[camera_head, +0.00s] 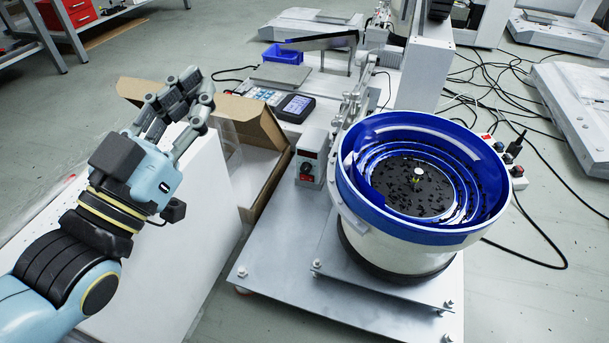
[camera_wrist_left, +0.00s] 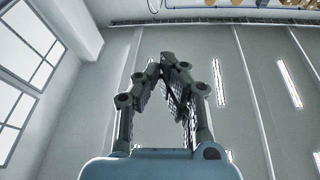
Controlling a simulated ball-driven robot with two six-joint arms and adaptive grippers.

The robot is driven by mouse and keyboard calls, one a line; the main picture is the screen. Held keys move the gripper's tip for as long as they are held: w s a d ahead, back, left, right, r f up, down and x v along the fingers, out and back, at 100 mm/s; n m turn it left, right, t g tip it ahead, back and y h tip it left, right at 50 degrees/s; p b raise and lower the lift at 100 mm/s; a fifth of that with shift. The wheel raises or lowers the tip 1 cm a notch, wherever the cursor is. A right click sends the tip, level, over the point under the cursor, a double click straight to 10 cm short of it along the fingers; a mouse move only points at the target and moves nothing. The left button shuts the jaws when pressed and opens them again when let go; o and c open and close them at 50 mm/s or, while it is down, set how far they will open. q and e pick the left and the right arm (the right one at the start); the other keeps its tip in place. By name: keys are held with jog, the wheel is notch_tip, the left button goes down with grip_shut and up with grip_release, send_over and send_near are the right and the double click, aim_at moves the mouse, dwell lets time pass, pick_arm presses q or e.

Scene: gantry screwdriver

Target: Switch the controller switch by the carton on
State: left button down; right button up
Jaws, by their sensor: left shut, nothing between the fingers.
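The controller (camera_head: 311,158) is a small grey box with a dark knob and a red switch (camera_head: 306,168) low on its front. It stands between the open carton (camera_head: 262,128) and the blue-lined bowl feeder. Whether the switch is on or off is too small to tell. My left gripper (camera_head: 190,80) is above the carton's left part, left of the controller and apart from it. Its fingers point up, and the left wrist view shows the fingertips (camera_wrist_left: 176,62) together and empty against the ceiling. My right gripper is not in view.
The bowl feeder (camera_head: 345,205) stands on a metal plate (camera_head: 280,275) right of the controller. A keypad device (camera_head: 294,108) and a blue bin (camera_head: 283,54) lie behind. A power strip (camera_head: 517,170) and cables are on the right. Space above the controller looks clear.

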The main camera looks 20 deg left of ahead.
pick_arm(q)
jog(key=w+a+f+n+g+y+p, duration=0.15)
jog(key=f+g, duration=0.45)
jog(key=f, duration=1)
jog(key=w+f+n+g+y+p, duration=0.25)
jog(key=f+g, duration=0.35)
jog(key=f, duration=1.1)
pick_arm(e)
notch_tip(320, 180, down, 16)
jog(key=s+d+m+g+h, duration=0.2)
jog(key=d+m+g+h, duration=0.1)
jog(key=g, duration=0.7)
pick_arm(q)
jog(key=w+d+r+g+p, duration=0.1)
jog(key=w+d+g+p, duration=0.1)
jog(key=w, duration=0.4)
jog(key=w+d+r+g+p, duration=0.2)
jog(key=w+d+g+p, duration=0.1)
jog(key=w, duration=0.4)
jog(key=shift+d+r, duration=0.15)
jog(key=shift+d, duration=0.35)
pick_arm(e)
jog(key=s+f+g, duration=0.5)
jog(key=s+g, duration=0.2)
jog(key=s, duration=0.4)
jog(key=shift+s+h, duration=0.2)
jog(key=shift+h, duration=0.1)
